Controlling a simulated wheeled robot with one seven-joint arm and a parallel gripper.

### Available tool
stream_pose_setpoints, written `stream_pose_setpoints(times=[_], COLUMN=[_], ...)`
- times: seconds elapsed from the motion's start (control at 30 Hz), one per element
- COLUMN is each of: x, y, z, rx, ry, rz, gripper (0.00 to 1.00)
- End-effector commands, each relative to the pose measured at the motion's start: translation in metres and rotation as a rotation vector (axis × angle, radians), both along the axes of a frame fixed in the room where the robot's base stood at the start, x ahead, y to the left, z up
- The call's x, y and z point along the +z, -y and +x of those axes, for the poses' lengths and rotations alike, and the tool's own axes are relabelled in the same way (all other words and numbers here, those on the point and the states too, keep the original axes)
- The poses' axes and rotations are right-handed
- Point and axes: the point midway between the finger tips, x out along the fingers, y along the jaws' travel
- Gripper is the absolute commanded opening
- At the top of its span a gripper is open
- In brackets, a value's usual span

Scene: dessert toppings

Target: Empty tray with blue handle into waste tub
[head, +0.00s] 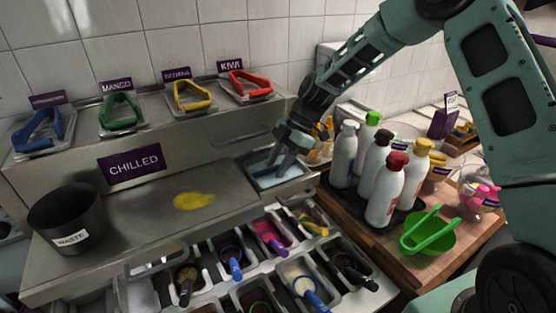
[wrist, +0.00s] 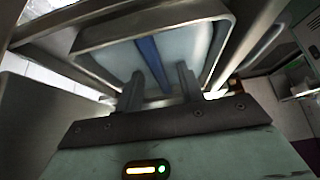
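In the head view my gripper (head: 283,152) is over a metal-rimmed tray (head: 292,178) at the right end of the counter. The tray holds something pale blue or white. In the wrist view a blue bar (wrist: 153,62), which looks like a handle, runs across this pale interior. The two fingers of my gripper (wrist: 158,88) are apart, one to each side of the bar's line; whether they touch it I cannot tell. The black waste tub (head: 68,215), labelled WASTE, stands at the counter's left end. Its inside is dark and its contents are hidden.
A yellow spill (head: 194,201) lies on the counter between tub and tray. Blue (head: 42,132), green, yellow and red looped handles sit on the shelf behind. Bottles (head: 385,190) and a green bowl (head: 430,235) stand at right. Topping bins with scoops (head: 232,260) are in front.

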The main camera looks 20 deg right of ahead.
Motion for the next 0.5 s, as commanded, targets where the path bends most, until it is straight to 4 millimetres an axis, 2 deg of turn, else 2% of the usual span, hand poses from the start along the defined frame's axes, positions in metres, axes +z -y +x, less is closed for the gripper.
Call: stream_pose_setpoints(times=[0.27, 0.37, 0.4, 0.5], x=[-0.0014, -0.0012, -0.0012, -0.0011], y=[-0.0006, -0.0005, -0.0005, -0.0005], z=[-0.0002, -0.0001, -0.0001, -0.0001], rx=[0.0, 0.0, 0.0, 0.0], ry=[0.0, 0.0, 0.0, 0.0], rz=[0.0, 0.0, 0.0, 0.0], gripper=[0.38, 0.13, 0.02, 0.0])
